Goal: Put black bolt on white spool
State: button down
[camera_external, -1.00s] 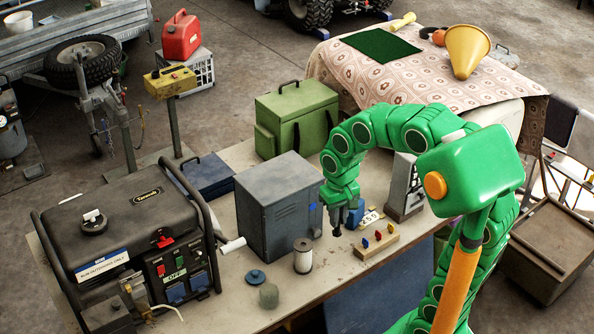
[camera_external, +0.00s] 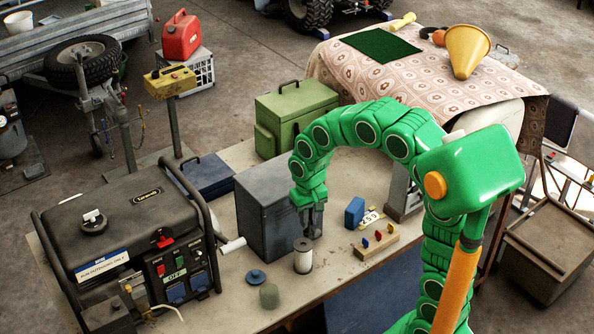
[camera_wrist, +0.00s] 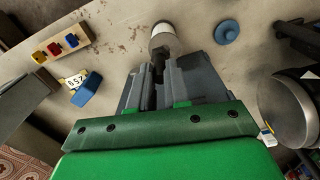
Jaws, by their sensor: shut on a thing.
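The white spool (camera_external: 303,262) stands upright on the table in front of a grey metal box. In the wrist view the spool (camera_wrist: 171,41) is just beyond the fingertips. My gripper (camera_external: 312,232) points down, just above and slightly right of the spool's top, apart from it as far as I can see. It is shut on the black bolt, a dark piece (camera_wrist: 157,74) between the fingers in the wrist view (camera_wrist: 160,72). The fingers hide most of the bolt.
The grey metal box (camera_external: 262,205) is close behind my gripper. A wooden block with coloured pegs (camera_external: 376,246) and a blue block (camera_external: 355,212) are to the right.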

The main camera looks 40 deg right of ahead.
jog(key=shift+w+a+f, duration=0.1)
jog(key=shift+w+f, duration=0.2)
jog(key=shift+f, duration=0.55)
jog(key=shift+w+f, duration=0.25)
jog(key=shift+f, duration=0.55)
jog(key=shift+w+a+f, duration=0.1)
jog(key=shift+w+f, duration=0.2)
jog(key=shift+f, duration=0.55)
jog(key=shift+f, duration=0.15)
jog(key=c, duration=1.1)
grip_release()
notch_tip(320, 180, up, 11)
jog(key=s+d, duration=0.3)
jog(key=s, duration=0.7)
jog(key=s+d+n+g, duration=0.1)
jog(key=s+d, duration=0.2)
jog(key=s, duration=0.7)
jog(key=s+d, duration=0.3)
jog(key=s, duration=0.7)
jog(key=shift+d+f+n+g, duration=0.35)
jog(key=shift+n+g, duration=0.05)
